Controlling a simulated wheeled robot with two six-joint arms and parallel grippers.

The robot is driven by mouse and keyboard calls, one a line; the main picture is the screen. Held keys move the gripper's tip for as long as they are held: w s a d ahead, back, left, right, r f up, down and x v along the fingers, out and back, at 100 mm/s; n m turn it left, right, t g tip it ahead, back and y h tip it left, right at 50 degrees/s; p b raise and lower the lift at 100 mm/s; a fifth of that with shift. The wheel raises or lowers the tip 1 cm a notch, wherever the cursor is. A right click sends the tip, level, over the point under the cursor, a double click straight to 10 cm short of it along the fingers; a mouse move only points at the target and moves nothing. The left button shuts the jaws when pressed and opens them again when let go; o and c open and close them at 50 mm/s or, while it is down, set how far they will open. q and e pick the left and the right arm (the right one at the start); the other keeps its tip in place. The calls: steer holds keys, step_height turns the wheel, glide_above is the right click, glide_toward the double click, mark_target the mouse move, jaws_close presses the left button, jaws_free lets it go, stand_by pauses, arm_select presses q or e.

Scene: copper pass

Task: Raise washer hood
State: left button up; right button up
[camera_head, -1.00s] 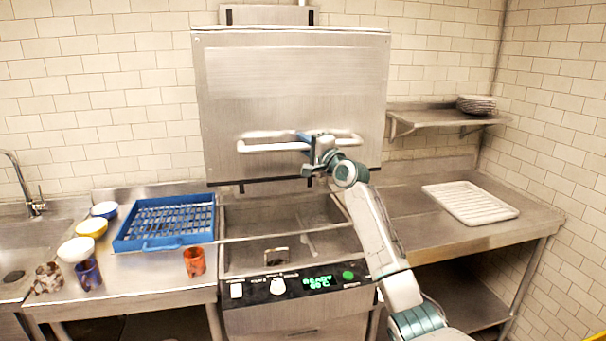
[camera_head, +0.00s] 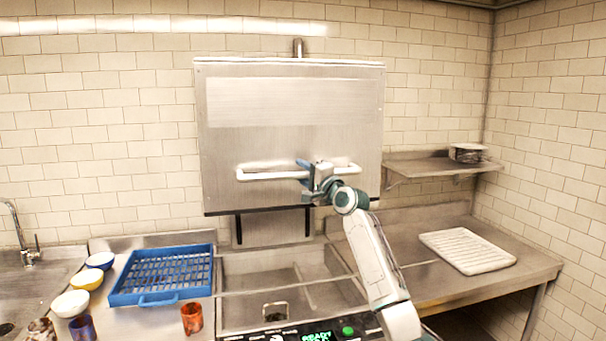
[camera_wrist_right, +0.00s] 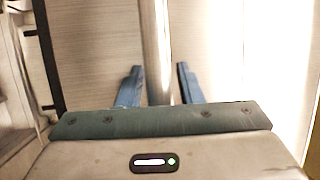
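The washer hood (camera_head: 290,120) is a big steel box, raised well above the wash basin (camera_head: 300,268), with an open gap between them. A white horizontal bar handle (camera_head: 265,175) runs across its front. My right gripper (camera_head: 312,178) is at the right half of the handle. My left gripper is out of view.
The control panel (camera_head: 300,334) below the basin shows green text. A blue rack (camera_head: 150,299), bowls and cups stand on the left counter. A white drying tray (camera_head: 468,250) lies on the right counter. A wall shelf (camera_head: 425,168) holds stacked plates right of the hood.

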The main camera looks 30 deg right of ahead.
steer(key=shift+o, duration=0.3)
steer(key=shift+s+f, duration=0.1)
steer(key=shift+s+f, duration=0.1)
steer(key=shift+s, duration=0.1)
steer(key=b+v, duration=0.5)
steer(key=v, duration=0.5)
steer(key=shift+s, duration=0.15)
